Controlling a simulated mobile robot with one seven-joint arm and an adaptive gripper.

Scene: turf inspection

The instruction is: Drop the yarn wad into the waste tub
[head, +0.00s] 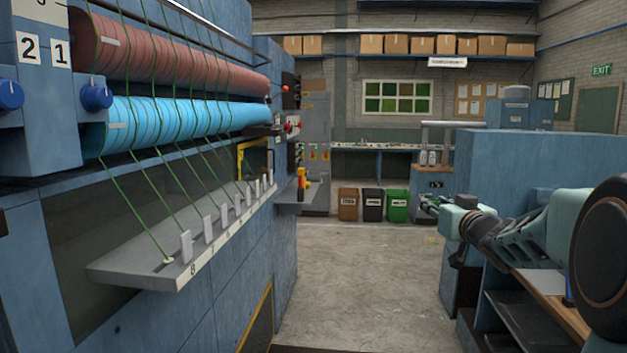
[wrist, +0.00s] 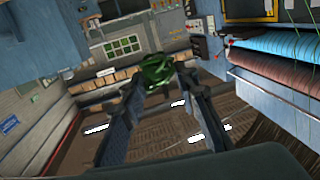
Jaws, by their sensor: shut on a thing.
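My gripper (head: 432,203) is on the right in the head view, with the arm reaching in from the right edge. In the wrist view the gripper is shut on a dark green yarn wad (wrist: 156,70), which sits between the fingertips and is held in the air. In the head view the wad is too small to make out clearly. A brown bin (head: 347,205), a black bin (head: 372,206) and a green bin (head: 397,207) stand in a row on the floor at the back. Their labels are too small to read, so I cannot tell which is the waste tub.
A blue machine with red and blue yarn rolls (head: 185,112) and a grey shelf (head: 150,266) fills the left. A blue cabinet (head: 540,160) and a wooden-topped bench (head: 548,296) stand on the right. The concrete floor (head: 355,285) between them is clear.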

